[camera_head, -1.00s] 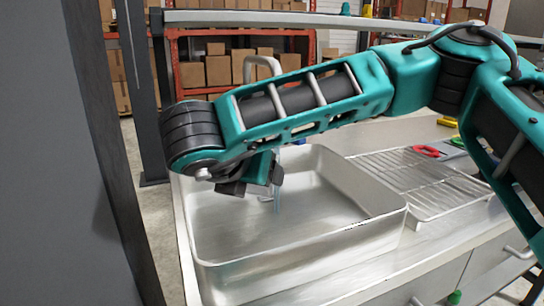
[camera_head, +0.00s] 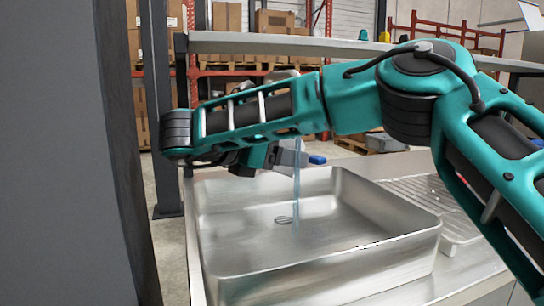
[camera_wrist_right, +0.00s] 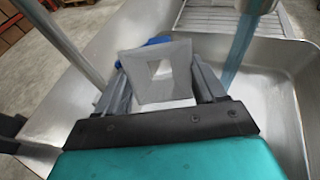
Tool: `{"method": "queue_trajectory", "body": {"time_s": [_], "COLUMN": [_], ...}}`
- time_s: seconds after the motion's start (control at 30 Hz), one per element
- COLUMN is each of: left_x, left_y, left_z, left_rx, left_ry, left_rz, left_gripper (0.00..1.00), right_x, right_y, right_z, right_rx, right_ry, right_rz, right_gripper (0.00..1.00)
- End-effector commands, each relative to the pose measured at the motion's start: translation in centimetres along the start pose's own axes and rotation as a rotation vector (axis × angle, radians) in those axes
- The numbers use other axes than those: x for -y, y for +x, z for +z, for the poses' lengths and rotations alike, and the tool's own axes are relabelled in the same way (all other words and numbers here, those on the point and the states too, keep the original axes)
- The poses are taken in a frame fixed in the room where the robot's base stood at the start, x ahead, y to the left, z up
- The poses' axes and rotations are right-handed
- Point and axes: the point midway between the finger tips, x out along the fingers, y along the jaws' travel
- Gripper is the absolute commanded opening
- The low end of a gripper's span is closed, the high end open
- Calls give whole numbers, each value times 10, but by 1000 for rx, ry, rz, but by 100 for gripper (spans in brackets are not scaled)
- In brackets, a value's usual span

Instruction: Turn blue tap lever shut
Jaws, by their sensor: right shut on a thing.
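My right gripper (camera_head: 288,156) reaches in from the right over the back of the sink and is shut at the tap. The blue lever (camera_head: 317,160) shows as a small blue end just right of the gripper. In the right wrist view the blue lever (camera_wrist_right: 160,41) shows partly beyond a grey piece with a square hole between my fingers, so the exact hold is hidden. Water (camera_head: 297,190) runs down in a stream into the sink, also visible in the right wrist view (camera_wrist_right: 243,42). My arm hides most of the tap. My left gripper is not in view.
The metal sink basin (camera_head: 345,262) with a drain (camera_head: 284,220) lies below my right arm. A wire drying rack (camera_head: 455,213) stands to its right. A dark post (camera_head: 118,150) stands close at the left. Shelves with boxes are behind.

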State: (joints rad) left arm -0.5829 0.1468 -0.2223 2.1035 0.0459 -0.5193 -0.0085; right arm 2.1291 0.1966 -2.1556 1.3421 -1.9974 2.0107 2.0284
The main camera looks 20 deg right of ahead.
Motion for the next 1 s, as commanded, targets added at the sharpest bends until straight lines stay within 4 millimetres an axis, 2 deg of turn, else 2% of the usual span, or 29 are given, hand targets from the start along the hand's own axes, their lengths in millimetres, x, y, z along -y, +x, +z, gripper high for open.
{"method": "queue_trajectory", "body": {"time_s": [0.1, 0.33, 0.8, 1.0], "left_x": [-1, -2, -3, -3], "left_y": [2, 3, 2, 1], "left_z": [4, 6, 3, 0], "left_rx": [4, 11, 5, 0], "left_ry": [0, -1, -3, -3], "left_rz": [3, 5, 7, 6], "left_gripper": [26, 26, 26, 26], "right_x": [1, 0, 0, -7], "right_y": [25, 51, 56, 59], "right_z": [-2, -2, 0, 1], "right_rx": [-5, -3, -1, -2], "right_ry": [-1, 0, 0, 2], "right_rz": [-3, 0, 1, 0], "right_gripper": [33, 33, 33, 33]}}
